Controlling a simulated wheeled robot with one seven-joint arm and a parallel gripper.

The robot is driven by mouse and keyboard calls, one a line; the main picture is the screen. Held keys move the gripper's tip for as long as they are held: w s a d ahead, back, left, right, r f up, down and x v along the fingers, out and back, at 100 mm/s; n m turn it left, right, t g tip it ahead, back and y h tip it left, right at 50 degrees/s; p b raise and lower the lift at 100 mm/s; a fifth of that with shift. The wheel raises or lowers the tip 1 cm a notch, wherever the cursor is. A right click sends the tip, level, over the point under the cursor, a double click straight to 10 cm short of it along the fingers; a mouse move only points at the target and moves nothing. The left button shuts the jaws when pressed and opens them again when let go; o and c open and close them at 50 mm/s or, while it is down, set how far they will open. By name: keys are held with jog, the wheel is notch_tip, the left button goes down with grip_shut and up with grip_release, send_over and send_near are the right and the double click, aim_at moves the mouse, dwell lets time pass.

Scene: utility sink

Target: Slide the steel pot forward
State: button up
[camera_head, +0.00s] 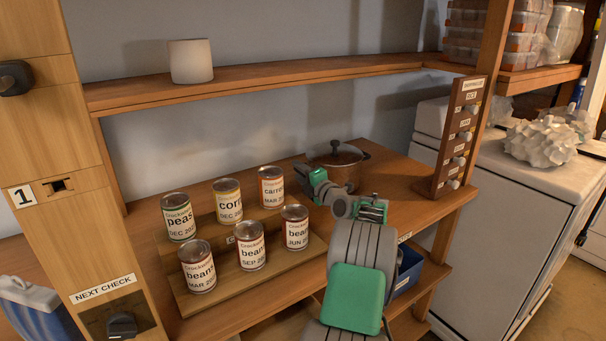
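The steel pot (344,157) stands upright at the back right of the wooden shelf, with a lid and a dark knob on top. It looks brownish in this light. My gripper (318,180) is at the front left of the pot, between it and the cans. My arm and gripper hide the pot's lower front. The fingertips are small and partly hidden, so I cannot tell whether they touch the pot or how far apart they are.
Several labelled cans (228,201) stand on a stepped wooden rack (300,255) left of my arm. A wooden panel with knobs (456,140) stands right of the pot. A blue bin (408,268) sits below. Bare shelf (400,185) lies right of the pot.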

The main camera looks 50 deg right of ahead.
grip_shut()
dwell(1.4)
